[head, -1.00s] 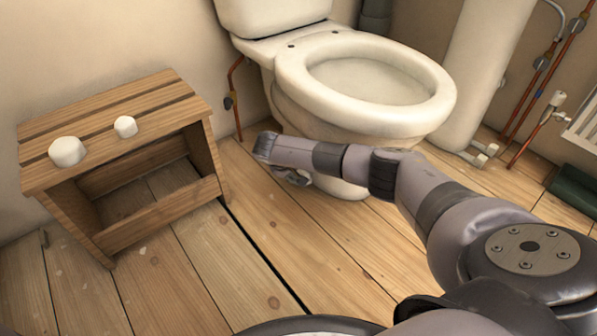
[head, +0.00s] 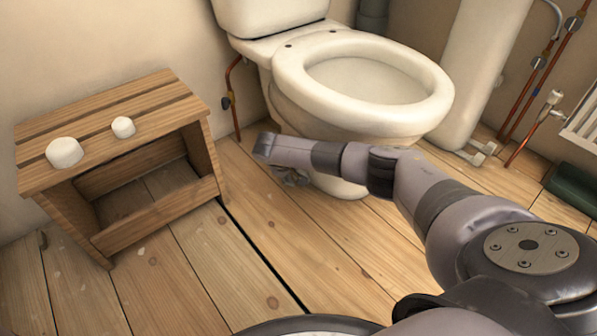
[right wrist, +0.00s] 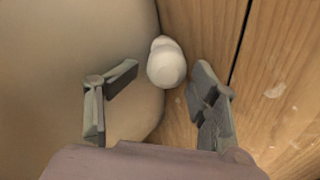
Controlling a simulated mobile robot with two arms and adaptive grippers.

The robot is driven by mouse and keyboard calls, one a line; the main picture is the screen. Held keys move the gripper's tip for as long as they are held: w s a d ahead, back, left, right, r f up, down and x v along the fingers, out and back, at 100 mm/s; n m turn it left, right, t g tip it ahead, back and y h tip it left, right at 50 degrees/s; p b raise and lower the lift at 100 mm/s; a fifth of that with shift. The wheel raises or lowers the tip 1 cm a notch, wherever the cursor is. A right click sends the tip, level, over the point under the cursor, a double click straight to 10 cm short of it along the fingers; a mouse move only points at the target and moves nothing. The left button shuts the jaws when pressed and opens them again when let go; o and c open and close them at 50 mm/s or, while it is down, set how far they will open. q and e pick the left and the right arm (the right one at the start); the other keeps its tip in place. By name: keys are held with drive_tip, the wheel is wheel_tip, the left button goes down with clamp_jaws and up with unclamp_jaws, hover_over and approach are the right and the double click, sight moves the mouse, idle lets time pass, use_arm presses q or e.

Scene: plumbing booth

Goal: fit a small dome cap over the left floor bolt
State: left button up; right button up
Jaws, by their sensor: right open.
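A white rounded cap-like piece (right wrist: 166,66) sits low beside the toilet foot (right wrist: 75,60), close to the floorboards, in the right wrist view. A smaller white rounded part shows at its far end. I cannot see a bolt under it. My right gripper (right wrist: 160,92) is open, with one finger on each side of the piece and a gap to each. In the head view my right gripper (head: 291,178) is low beside the toilet foot, mostly hidden by its arm. Two white caps, a larger one (head: 64,153) and a smaller one (head: 123,127), stand on the wooden stool. My left gripper is out of view.
The wooden stool (head: 150,95) stands against the wall at left. The toilet (head: 380,130) fills the middle back. Copper pipes (head: 535,80) and a radiator (head: 586,120) are at right. The floorboards (head: 190,280) between stool and arm are clear.

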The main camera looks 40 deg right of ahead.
drive_tip(key=v, duration=0.4)
drive_tip(key=shift+a+r, duration=0.15)
drive_tip(key=shift+r, duration=0.1)
drive_tip(key=s+a, duration=0.1)
drive_tip(key=a, duration=0.3)
drive_tip(key=s+a, duration=0.1)
drive_tip(key=a, duration=0.2)
drive_tip(key=s+a, duration=0.2)
drive_tip(key=a, duration=0.2)
drive_tip(key=shift+a+r, duration=0.15)
drive_tip(key=shift+a, duration=0.25)
